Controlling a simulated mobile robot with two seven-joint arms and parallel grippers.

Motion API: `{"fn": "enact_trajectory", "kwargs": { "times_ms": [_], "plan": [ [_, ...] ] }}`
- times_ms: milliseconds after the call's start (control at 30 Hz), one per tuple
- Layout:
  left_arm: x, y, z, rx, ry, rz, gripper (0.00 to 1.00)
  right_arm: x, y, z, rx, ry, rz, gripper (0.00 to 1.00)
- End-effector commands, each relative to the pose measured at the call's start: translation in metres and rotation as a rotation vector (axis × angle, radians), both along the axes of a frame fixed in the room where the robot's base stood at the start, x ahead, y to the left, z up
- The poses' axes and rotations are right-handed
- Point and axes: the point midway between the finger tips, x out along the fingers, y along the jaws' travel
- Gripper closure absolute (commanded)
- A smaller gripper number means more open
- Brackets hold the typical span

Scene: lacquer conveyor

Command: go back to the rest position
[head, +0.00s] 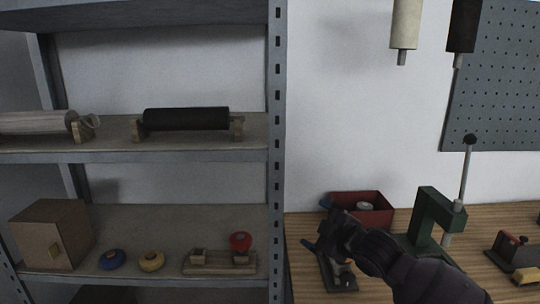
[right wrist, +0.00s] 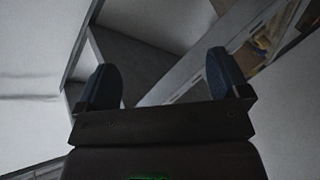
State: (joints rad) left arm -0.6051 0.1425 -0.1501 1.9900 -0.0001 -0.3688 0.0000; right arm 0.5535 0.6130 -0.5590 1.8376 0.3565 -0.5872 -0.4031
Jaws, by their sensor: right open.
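My right gripper (head: 318,224) shows in the head view, above the left end of the wooden workbench (head: 388,284), with its arm coming in from the lower right. In the right wrist view its two blue-grey fingertips (right wrist: 164,82) stand wide apart with nothing between them. The gripper is open and empty. Beyond the fingers, the wrist view shows grey shelf-like panels and a tilted surface with small items. My left gripper is in neither view.
A metal shelf (head: 190,158) at left holds a black roller (head: 186,119), a cardboard box (head: 50,234) and several small items. On the bench are a red bin (head: 376,218) and a green press (head: 428,214). A pegboard (head: 500,85) hangs behind. Two cylinders hang above.

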Motion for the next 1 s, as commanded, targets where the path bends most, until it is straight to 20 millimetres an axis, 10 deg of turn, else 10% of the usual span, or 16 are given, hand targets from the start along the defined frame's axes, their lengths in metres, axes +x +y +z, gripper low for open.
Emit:
{"fn": "enact_trajectory", "kwargs": {
  "times_ms": [567,1000],
  "plan": [
    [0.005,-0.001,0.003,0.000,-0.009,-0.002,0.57,-0.110,-0.078,-0.131,0.584,0.188,-0.348,0.06],
    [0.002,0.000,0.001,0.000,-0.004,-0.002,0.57,-0.253,-0.150,-0.256,0.641,0.393,-0.705,0.06]
  ]
}}
